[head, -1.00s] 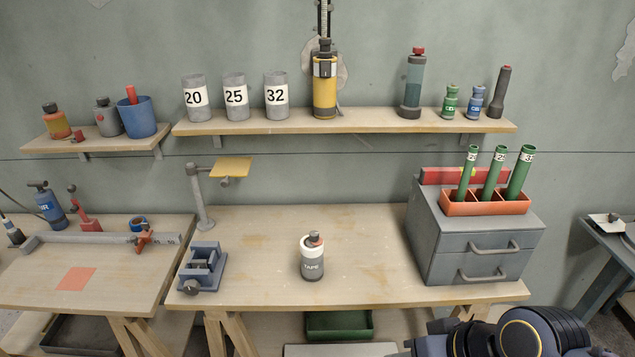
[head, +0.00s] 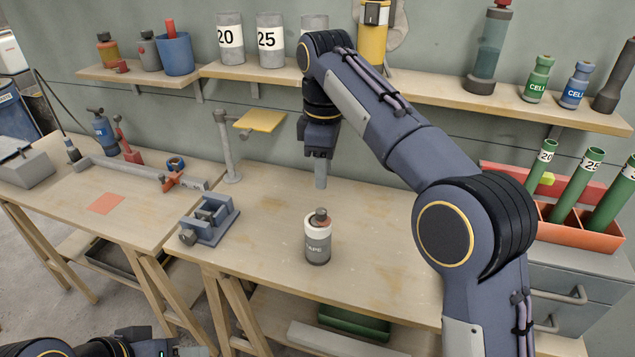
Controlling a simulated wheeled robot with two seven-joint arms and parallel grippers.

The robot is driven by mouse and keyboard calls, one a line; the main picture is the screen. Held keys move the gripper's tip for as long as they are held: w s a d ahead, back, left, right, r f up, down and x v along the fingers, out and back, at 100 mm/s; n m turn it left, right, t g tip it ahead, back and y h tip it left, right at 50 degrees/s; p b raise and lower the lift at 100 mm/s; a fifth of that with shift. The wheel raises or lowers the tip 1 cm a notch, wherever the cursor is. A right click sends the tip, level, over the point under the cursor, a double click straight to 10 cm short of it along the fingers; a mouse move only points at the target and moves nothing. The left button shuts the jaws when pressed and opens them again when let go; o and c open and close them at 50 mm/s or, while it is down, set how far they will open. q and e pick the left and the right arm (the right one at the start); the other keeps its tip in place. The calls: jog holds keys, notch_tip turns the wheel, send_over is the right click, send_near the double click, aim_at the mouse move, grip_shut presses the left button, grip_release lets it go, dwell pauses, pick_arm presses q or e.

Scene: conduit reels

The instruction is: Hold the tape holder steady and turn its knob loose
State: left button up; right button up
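The tape holder (head: 318,246), a grey canister with a white band lettered TAPE, stands upright on the wooden bench. Its knob (head: 320,217) is on top, dark with a reddish tip. My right gripper (head: 320,184) points down above the bench, behind the holder in the picture and apart from it. Its fingers show as one grey block, so open or shut cannot be told. My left arm's end (head: 150,346) shows at the bottom left edge, partly cut off and far from the holder. Its finger state is unclear.
A blue-grey vise (head: 210,218) sits left of the holder. A post with a yellow plate (head: 262,121) stands behind it. A shelf (head: 440,82) with canisters runs along the wall. A grey drawer box (head: 575,275) is at the right. The bench around the holder is clear.

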pick_arm(q)
jog(key=shift+o, duration=1.1)
jog(key=shift+w+a+f, duration=0.1)
jog(key=shift+w, duration=0.25)
jog(key=o, duration=0.4)
jog(key=w+m, duration=0.1)
jog(key=w, duration=0.1)
jog(key=w+f+m+y, duration=0.1)
jog(key=w, duration=0.2)
jog(key=shift+w+f+m, duration=0.3)
jog(key=shift+m, duration=0.1)
jog(key=m+t+h, duration=0.3)
jog(key=m+h, duration=0.4)
jog(key=m, duration=0.2)
send_near(308, 247)
jog(key=x, duration=0.2)
jog(key=f+x, duration=0.1)
jog(key=x, duration=0.2)
jog(key=shift+f, duration=0.1)
jog(key=shift+w, duration=0.2)
jog(key=shift+w+d+h, duration=0.2)
jog(key=shift+d+h, duration=0.1)
jog(key=shift+d, duration=0.05)
jog(key=x, duration=0.7)
jog(key=shift+w+d, duration=0.15)
